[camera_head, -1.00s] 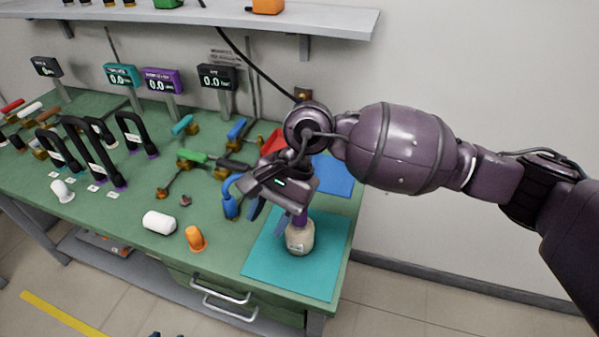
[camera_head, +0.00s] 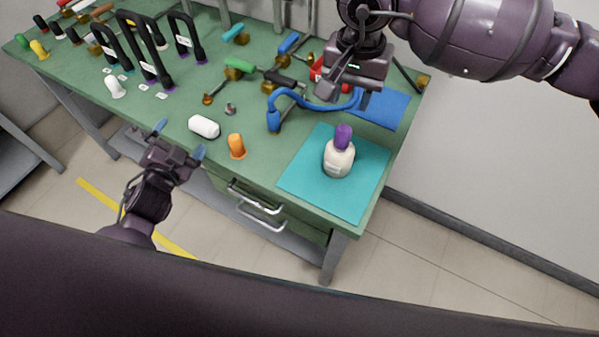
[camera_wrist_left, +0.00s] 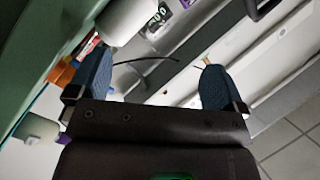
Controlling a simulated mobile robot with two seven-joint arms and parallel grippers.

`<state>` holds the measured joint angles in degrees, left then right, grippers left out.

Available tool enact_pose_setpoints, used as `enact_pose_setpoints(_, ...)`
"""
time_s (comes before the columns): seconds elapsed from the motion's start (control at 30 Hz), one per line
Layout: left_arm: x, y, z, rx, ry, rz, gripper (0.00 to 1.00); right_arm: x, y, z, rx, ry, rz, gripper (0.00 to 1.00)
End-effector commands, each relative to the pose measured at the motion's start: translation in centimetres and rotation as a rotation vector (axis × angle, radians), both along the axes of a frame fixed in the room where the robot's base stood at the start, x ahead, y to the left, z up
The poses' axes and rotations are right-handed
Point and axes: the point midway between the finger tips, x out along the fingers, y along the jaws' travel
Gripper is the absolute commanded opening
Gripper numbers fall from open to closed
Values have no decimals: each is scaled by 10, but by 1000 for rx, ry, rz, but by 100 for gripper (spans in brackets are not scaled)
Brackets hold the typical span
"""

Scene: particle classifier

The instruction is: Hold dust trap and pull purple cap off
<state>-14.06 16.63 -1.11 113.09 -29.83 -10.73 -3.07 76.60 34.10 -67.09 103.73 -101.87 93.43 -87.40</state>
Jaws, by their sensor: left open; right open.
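The dust trap is a cream bottle (camera_head: 339,160) with a purple cap (camera_head: 343,134) on its top. It stands upright on a teal mat (camera_head: 310,180) at the right front of the green bench. My right gripper (camera_head: 345,92) is open above and behind the bottle, apart from it; its fingers are partly hard to make out. My left gripper (camera_head: 179,140) is open and empty, off the bench's front edge and well left of the bottle. Its two spread blue fingers also show in the left wrist view (camera_wrist_left: 155,85), with nothing held between them.
A white cylinder (camera_head: 204,127) and an orange cap (camera_head: 236,146) lie between my left gripper and the mat. A blue hose (camera_head: 310,102) stands behind them. A blue mat (camera_head: 387,108) lies at the back right. Black U-shaped pieces stand at the left. Drawer handles protrude below the bench front.

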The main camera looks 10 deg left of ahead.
Motion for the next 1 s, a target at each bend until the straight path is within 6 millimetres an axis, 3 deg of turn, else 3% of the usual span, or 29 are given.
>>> enact_pose_setpoints(0.03,18,4,21,85,-56,-17,97,0,0,0,0,0,0,43)
enact_pose_setpoints(0.1,37,3,44,232,-123,-48,97,0,0,0,1,0,0,43)
enact_pose_setpoints(0.2,55,-15,65,477,-200,-108,97,0,0,0,1,1,0,43)
enact_pose_setpoints(0.53,94,-91,104,1295,-449,-261,97,0,0,0,1,1,0,43)
enact_pose_setpoints(0.67,94,-121,97,1545,-521,-310,97,0,0,0,1,1,0,43)
enact_pose_setpoints(0.77,80,-146,77,1676,-557,-356,97,0,0,0,1,1,0,43)
enact_pose_setpoints(1.0,28,-214,23,1946,-675,-466,97,0,0,0,1,1,0,43)
